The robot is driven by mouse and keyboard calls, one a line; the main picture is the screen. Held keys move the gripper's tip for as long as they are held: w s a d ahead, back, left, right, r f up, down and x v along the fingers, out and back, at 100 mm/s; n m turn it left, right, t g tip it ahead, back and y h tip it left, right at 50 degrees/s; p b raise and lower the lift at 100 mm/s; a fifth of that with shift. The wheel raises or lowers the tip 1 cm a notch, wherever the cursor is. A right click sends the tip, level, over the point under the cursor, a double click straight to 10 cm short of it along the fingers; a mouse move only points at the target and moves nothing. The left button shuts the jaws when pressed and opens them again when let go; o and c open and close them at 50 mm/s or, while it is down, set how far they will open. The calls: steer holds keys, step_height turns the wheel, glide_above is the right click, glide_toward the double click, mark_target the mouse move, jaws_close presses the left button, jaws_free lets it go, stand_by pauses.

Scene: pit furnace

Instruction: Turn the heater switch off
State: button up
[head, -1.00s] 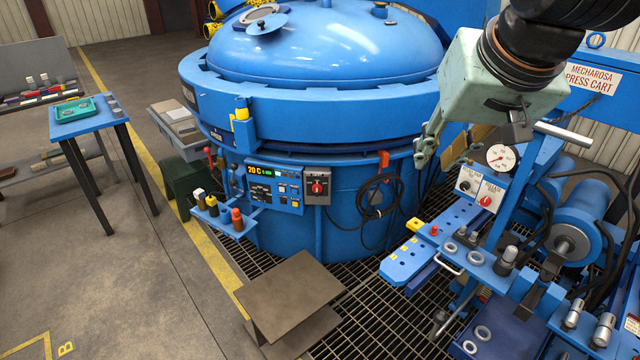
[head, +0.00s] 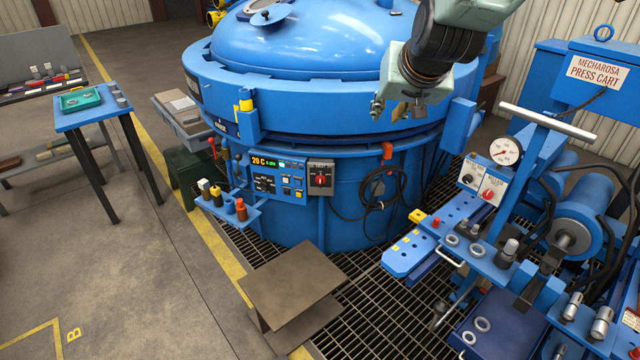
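A grey switch box with a red rotary knob (head: 320,179) is on the front of the blue furnace (head: 290,215). To its left is a control panel (head: 277,178) with a lit display reading "20 C" and several small buttons and switches. Which of these is the heater switch cannot be read at this size. My gripper (head: 389,110) is in front of the furnace's upper rim, above and to the right of the switch box and clear of it. Its fingers look apart, with nothing between them. The box and panel are unobstructed.
A shelf with several colored-top items (head: 228,209) projects below the panel. A black cable coil (head: 378,195) hangs right of the switch box. A brown platform (head: 292,283) stands in front. The press cart (head: 480,225) fills the right side.

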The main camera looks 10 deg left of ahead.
steer(key=w+a+f+t+p, duration=0.2)
steer(key=w+a+f, duration=0.5)
steer(key=w+f, duration=0.5)
steer(key=w+a+f+t+p, duration=0.1)
steer(key=w+a+f+t, duration=0.35)
steer(key=w+f, duration=0.8)
steer(key=w+a+f, duration=0.4)
steer(key=t+h+p, duration=0.1)
steer(key=t+p, duration=0.2)
glide_toward(320, 181)
steer(key=s, duration=0.5)
steer(key=shift+s+d+r, duration=0.1)
steer(key=shift+s+d, duration=0.05)
steer(key=shift+d, duration=0.05)
steer(key=shift+w+a+b, duration=0.15)
steer(key=shift+w+b, duration=0.15)
steer(key=shift+w, duration=3.15)
steer(key=shift+w+a+b, duration=0.1)
steer(key=shift+w+b, duration=0.2)
steer(key=shift+w, duration=3.15)
